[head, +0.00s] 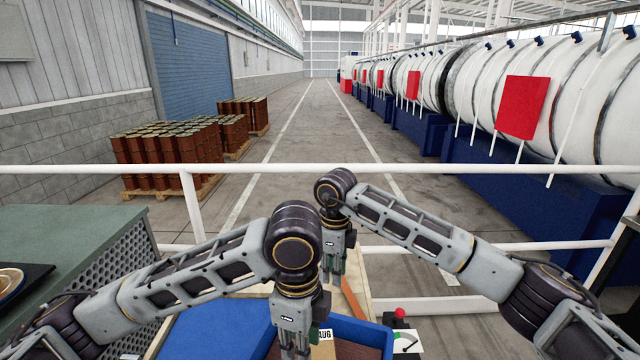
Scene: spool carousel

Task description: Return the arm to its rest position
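My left arm comes in from the left and its gripper (296,346) points down over the blue bin (228,330) at the bottom middle. Its fingertips are near the lower picture edge, and I cannot tell whether they are apart. My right arm reaches in from the right, and its gripper (332,273) points down farther away, behind the left one. Its fingers look apart with nothing seen between them. A label reading "AUG" (324,336) shows in the bin beside the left gripper. The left wrist hides part of the bin.
A green-topped bench (70,235) with a dark tray (32,275) stands at left. A white railing (440,170) crosses ahead. A red button (400,313) and a dial (406,342) are right of the bin. Brown drums on pallets and white tanks are beyond the railing.

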